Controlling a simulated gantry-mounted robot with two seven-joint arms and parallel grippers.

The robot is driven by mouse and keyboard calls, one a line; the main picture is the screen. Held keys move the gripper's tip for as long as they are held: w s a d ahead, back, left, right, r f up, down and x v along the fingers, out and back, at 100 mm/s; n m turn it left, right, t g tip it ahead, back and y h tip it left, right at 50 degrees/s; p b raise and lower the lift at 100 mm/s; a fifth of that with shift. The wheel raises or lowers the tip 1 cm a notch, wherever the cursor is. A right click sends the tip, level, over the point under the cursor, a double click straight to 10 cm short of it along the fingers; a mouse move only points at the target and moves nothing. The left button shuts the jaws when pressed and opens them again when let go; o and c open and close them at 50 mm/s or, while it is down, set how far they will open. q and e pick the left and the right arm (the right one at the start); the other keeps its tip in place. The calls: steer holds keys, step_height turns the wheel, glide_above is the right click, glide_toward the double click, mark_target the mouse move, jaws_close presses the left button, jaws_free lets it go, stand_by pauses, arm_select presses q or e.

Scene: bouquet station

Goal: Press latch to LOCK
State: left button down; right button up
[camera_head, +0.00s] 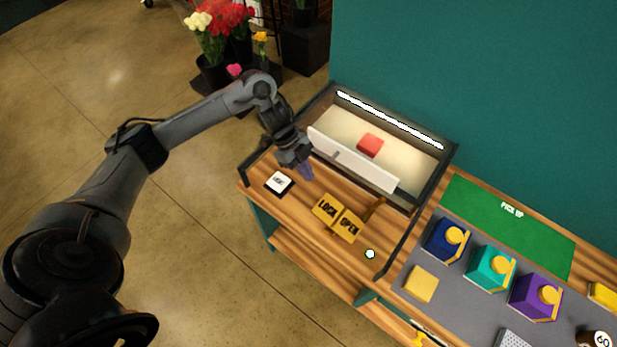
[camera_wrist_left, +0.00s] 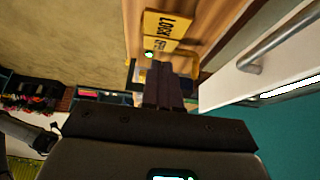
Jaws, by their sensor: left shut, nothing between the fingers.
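A yellow LOCK plate (camera_head: 327,208) and a yellow OPEN plate (camera_head: 347,226) lie side by side on the wooden counter in front of the case. A thin brownish bar (camera_head: 374,209), perhaps the latch, rises by the OPEN plate; its exact position is hard to tell. My left gripper (camera_head: 306,173) is shut and empty, above the counter beyond and left of the LOCK plate, apart from it. In the left wrist view the shut fingers (camera_wrist_left: 164,84) point toward the LOCK plate (camera_wrist_left: 167,25) and the OPEN plate (camera_wrist_left: 160,43). My right gripper is out of view.
A white panel with a handle (camera_head: 352,160) fronts the case, which holds a red block (camera_head: 370,145). A small lit green light (camera_head: 370,254) and a white-topped button (camera_head: 279,183) are on the counter. Coloured boxes stand on the grey surface (camera_head: 452,281) at right.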

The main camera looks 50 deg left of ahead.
arm_select(q)
steer(key=p, duration=0.2)
glide_above(319, 205)
steer(key=f, duration=0.7)
steer(key=shift+a+f, duration=0.25)
steer(key=shift+f, duration=0.05)
steer(key=f, duration=0.1)
steer(key=a+f, duration=0.1)
steer(key=f, duration=0.1)
steer(key=shift+s+a+f, duration=0.1)
steer(key=shift+f, duration=0.3)
steer(key=shift+a+f, duration=0.1)
